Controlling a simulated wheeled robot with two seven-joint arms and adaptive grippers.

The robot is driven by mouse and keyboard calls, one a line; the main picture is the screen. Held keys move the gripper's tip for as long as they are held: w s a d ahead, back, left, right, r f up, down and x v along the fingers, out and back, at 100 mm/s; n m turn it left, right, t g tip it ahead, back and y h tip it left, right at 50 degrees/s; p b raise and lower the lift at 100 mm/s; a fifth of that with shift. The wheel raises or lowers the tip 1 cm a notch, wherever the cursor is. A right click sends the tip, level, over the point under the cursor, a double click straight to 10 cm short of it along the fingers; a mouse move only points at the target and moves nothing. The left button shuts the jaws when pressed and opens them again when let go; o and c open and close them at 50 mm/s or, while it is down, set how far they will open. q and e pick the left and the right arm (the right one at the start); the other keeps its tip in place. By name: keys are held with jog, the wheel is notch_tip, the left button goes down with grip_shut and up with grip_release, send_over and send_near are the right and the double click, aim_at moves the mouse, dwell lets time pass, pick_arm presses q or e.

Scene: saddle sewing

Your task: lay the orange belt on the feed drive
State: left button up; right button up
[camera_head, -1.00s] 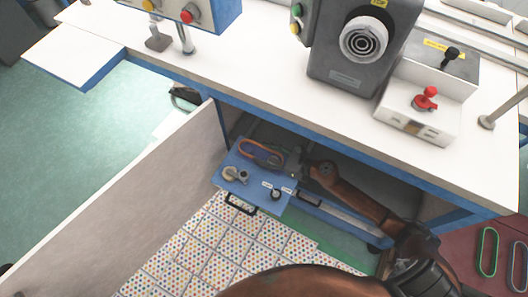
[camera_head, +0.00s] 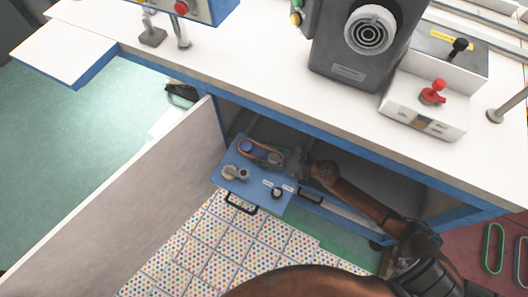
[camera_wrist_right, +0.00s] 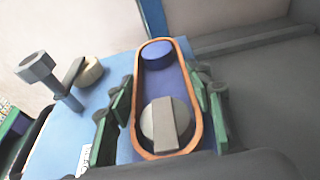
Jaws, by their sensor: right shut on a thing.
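The feed drive is a blue unit (camera_head: 226,178) under the table, with a blue pulley (camera_wrist_right: 157,55) and a grey knobbed pulley (camera_wrist_right: 158,128) on a dark blue strip. The orange belt (camera_wrist_right: 187,80) is a long loop that encircles both pulleys in the right wrist view; it also shows in the head view (camera_head: 241,148). Whether it rests fully down is hard to tell. My right gripper (camera_wrist_right: 161,108) straddles the belt, its green-padded fingers at both long sides, shut on it. In the head view the right gripper (camera_head: 290,160) reaches in from the right. My left gripper is out of view.
A grey post (camera_wrist_right: 40,72) and a beige knob (camera_wrist_right: 90,70) stand left of the belt in the wrist view. The white tabletop (camera_head: 250,85) overhangs the unit. A pale panel (camera_head: 120,205) stands at left.

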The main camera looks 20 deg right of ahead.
jog(key=o, duration=1.2)
jog(key=shift+o, duration=0.2)
jog(key=v, duration=1.2)
